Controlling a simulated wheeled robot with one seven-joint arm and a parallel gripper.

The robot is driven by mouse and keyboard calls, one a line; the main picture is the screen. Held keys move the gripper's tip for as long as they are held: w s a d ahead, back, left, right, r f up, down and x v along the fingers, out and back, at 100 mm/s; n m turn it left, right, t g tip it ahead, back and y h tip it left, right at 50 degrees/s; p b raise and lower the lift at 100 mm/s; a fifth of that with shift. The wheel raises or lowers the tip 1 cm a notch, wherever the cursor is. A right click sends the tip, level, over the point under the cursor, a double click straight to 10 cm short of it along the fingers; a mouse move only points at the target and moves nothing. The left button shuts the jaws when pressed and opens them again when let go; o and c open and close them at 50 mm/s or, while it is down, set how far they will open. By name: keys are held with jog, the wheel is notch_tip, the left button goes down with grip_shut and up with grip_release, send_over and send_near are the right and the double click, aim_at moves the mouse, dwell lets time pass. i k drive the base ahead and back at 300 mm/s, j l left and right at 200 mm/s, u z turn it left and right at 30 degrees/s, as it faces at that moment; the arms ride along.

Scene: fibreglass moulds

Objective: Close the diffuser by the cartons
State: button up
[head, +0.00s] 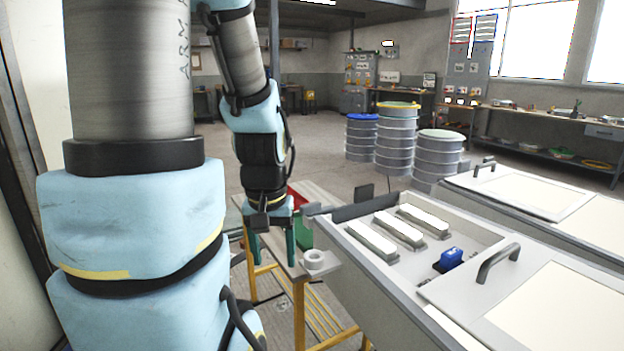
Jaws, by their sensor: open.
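A long pale light box stands at the right, its left part uncovered, with several white bar lamps (398,229) showing inside. Its flat diffuser panel (560,308) with a grey bar handle (497,260) lies over the right part. A second box behind it has a similar panel (525,190) and handle (484,166); this one looks covered where it shows. I cannot make out any cartons. My gripper (271,252) points down, open and empty, above the small table left of the nearer box, apart from both handles.
A blue object (451,258) sits inside the nearer box, close to the panel edge. The small table (318,190) has yellow legs and holds red and green items. A white ring (317,262) is near the box's left corner. Drums (396,140) stand behind on open floor.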

aim_at(520, 294)
jog(key=j+z, duration=0.1)
jog(key=z, duration=0.7)
jog(key=i+z, duration=0.25)
